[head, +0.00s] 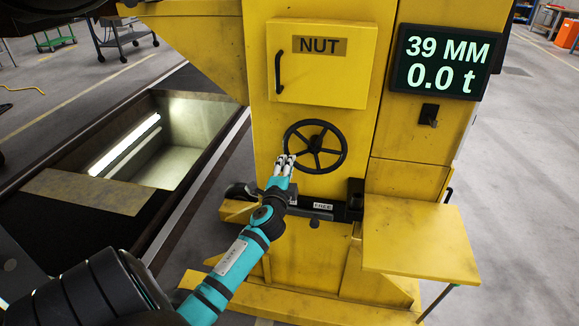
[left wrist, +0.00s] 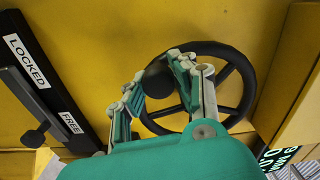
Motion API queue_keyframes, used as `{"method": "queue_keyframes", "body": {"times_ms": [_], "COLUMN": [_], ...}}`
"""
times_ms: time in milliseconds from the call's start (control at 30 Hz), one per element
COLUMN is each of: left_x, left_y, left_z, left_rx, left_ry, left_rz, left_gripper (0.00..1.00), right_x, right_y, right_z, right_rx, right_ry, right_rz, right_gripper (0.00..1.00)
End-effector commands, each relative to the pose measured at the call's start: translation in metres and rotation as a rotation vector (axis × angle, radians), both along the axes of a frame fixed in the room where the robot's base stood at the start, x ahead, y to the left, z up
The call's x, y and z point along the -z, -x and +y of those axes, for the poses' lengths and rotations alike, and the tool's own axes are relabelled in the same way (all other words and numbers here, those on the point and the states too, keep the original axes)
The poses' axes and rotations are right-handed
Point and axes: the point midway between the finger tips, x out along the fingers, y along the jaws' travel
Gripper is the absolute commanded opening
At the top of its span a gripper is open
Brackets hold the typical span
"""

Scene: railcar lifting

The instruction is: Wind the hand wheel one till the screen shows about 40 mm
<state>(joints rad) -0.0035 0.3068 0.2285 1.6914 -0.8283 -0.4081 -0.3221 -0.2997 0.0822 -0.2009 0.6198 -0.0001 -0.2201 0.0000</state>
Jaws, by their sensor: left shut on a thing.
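The black hand wheel (head: 332,151) with several spokes is on the front of the yellow machine column. My left gripper (head: 286,164) is at the wheel's lower left rim. In the left wrist view the gripper (left wrist: 158,85) is shut around a dark knob on the rim of the wheel (left wrist: 245,95); the fingers partly hide it. The screen (head: 441,63) at the upper right reads 39 MM and 0.0 t. My right gripper is not in view.
A yellow box marked NUT (head: 320,75) is above the wheel. A black lever bar with a FREE label (head: 323,206) is below it. A yellow shelf (head: 420,240) juts out at the lower right. A lit pit (head: 165,140) lies to the left.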

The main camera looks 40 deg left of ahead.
Motion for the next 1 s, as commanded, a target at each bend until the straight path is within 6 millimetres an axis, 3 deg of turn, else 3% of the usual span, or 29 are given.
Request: {"method": "queue_keyframes", "body": {"times_ms": [500, 533, 700, 1000], "left_x": [-0.0048, -0.0049, -0.0038, -0.0016], "left_y": [-0.0002, -0.0002, -0.0001, 0.0028], "left_z": [0.0016, 0.0016, 0.0013, -0.0008], "left_rx": [-0.001, -0.001, -0.001, 0.0], "left_ry": [-0.018, -0.018, -0.017, -0.015], "left_rz": [0.003, 0.003, 0.005, 0.008], "left_gripper": [0.0, 0.28, 0.48, 0.48], "right_x": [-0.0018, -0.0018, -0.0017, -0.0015], "right_y": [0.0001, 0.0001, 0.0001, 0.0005], "right_z": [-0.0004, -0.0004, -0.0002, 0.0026], "right_rx": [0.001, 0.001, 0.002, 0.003], "right_ry": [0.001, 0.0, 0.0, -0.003], "right_rz": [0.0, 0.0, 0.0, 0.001], "right_gripper": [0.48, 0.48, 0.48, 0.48]}}
